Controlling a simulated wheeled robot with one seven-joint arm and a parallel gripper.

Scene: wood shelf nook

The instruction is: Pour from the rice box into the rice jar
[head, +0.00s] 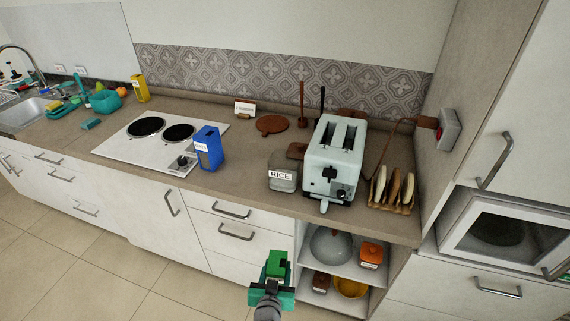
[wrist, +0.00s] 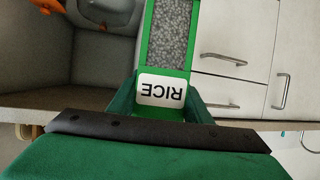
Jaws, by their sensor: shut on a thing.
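The rice box is a green box (head: 278,262) with a clear window. My gripper (head: 274,275) is shut on it at the bottom of the head view, in front of the counter and below its top. In the wrist view the box (wrist: 167,60) shows pale grains behind its window and an upside-down RICE label, between the two green fingers. The rice jar (head: 283,183) is a greyish jar labelled RICE, standing on the counter just left of the toaster, apart from the box. A brown piece shows at its top and back; whether its mouth is open I cannot tell.
A pale toaster (head: 335,160) stands right of the jar, with a toast rack (head: 392,190) beyond it. A blue box (head: 208,149) stands by the white hob (head: 150,140). Open shelves (head: 335,268) below the counter hold bowls and canisters.

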